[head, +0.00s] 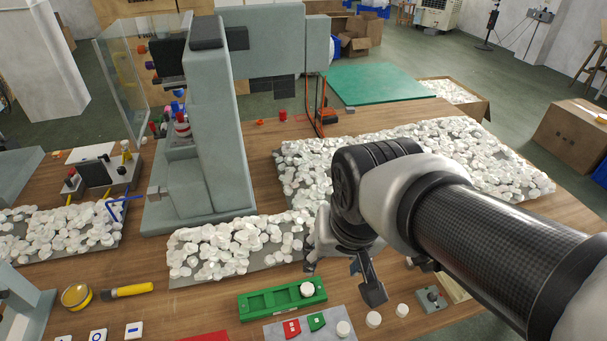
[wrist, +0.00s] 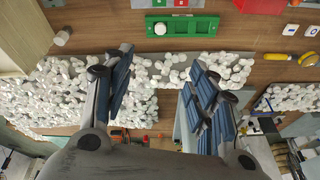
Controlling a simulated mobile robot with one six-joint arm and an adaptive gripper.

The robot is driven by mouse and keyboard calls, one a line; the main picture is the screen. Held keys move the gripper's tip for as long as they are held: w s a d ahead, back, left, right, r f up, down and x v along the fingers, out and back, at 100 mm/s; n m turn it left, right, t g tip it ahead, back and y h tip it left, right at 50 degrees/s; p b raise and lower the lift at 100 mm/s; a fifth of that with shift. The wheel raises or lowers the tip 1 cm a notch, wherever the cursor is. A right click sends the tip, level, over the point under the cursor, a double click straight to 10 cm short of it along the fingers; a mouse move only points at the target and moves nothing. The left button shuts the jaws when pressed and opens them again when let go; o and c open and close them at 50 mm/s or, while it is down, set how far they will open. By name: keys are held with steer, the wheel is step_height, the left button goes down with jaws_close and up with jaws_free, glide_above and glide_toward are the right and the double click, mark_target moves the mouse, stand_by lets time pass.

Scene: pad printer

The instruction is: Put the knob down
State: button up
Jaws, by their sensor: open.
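A white knob (head: 307,289) sits in the right end of a green holder (head: 262,304) near the front of the table. The knob (wrist: 160,28) and the holder (wrist: 196,19) also show at the top of the wrist view. My gripper (head: 342,280) is open, its fingers spread wide with nothing between them. It is just right of the holder in the head view, apart from the knob. In the wrist view the fingertips (wrist: 162,62) are below the holder. My arm hides part of the table behind the gripper.
More white knobs (head: 374,319) stand on the wood at right front. Heaps of white pieces (head: 235,243) lie on grey mats. The tall grey machine (head: 213,120) stands behind. Red and green blocks (head: 291,328) lie on a grey plate; a yellow-handled tool (head: 130,290) lies left.

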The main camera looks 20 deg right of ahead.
steer(key=s+r+n+t, duration=0.1)
steer(key=s+r+n, duration=0.1)
steer(key=s, duration=0.4)
steer(key=shift+s+n, duration=0.4)
stand_by(0.8)
